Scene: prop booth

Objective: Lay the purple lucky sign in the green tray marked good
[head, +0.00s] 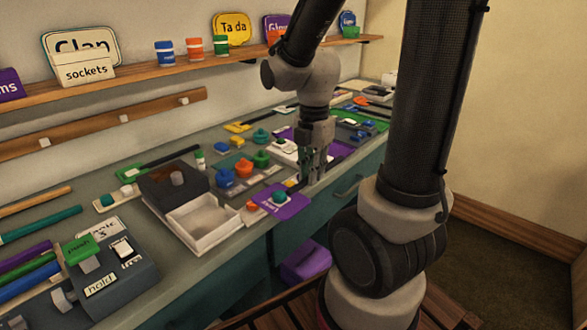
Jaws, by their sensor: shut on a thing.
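A purple sign (291,207) with small pale lettering, too small to read surely, is near the front edge of the counter. A teal-green knob shows over its face. A short dark and yellow handle (292,184) runs from it towards my gripper. My gripper (313,178) points down at the counter's front edge and is shut on what appears to be this sign's handle; the fingers hide the grip. A green tray-like surface (379,124) lies farther back on the right, partly covered by small items; no marking is legible on it.
A white open box (203,222) and a dark box (172,182) stand left of the sign. Several coloured knobs (244,168) crowd the counter behind it. A purple bin (305,262) is on the floor below. A shelf (130,85) runs along the wall.

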